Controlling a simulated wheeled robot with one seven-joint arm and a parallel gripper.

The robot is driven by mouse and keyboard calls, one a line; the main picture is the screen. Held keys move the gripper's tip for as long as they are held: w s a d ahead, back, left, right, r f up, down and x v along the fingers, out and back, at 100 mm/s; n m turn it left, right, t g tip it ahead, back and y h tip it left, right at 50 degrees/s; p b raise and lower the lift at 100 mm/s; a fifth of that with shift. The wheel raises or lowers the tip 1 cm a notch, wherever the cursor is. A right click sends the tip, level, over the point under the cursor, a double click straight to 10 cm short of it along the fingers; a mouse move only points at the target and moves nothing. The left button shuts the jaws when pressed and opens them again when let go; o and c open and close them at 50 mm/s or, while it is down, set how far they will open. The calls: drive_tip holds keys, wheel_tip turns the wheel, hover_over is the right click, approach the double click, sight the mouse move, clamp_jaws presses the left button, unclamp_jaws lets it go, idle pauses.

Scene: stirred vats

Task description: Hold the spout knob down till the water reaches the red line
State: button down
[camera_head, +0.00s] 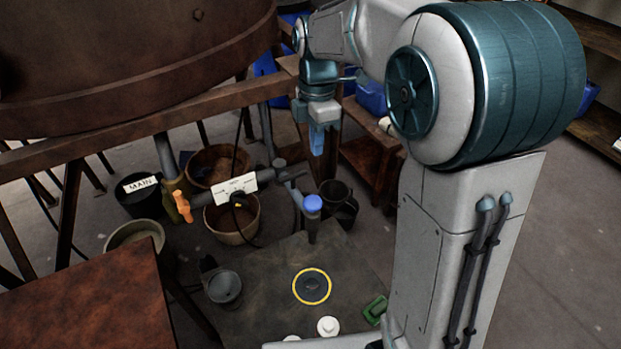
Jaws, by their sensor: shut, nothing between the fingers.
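A blue round knob (313,203) tops a short grey upright spout at the end of the pipework, above the dark work surface (262,267). My gripper (317,151) points down, its blue fingers shut and empty, above the knob in the picture; a gap shows between them. A round dark disc with a yellow ring (312,287) lies on the surface below the spout in the picture. A grey cup (224,288) stands at its left. I cannot make out any red line or water.
A dark jug (338,203) stands behind the spout. A green item (375,309) and a white knobbed piece (328,326) lie near the front. A large rusty vat (130,60) fills the upper left.

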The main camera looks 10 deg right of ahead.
sight(313, 200)
drive_tip(key=shift+w+a+n, duration=0.3)
drive_tip(key=shift+w+n, duration=0.1)
drive_tip(key=shift+n, duration=0.3)
drive_tip(key=f, duration=0.4)
drive_tip(key=s+f+p, duration=0.1)
drive_tip(key=f, duration=0.4)
drive_tip(key=f+p, duration=0.1)
drive_tip(key=f, duration=0.4)
drive_tip(key=shift+s, duration=0.35)
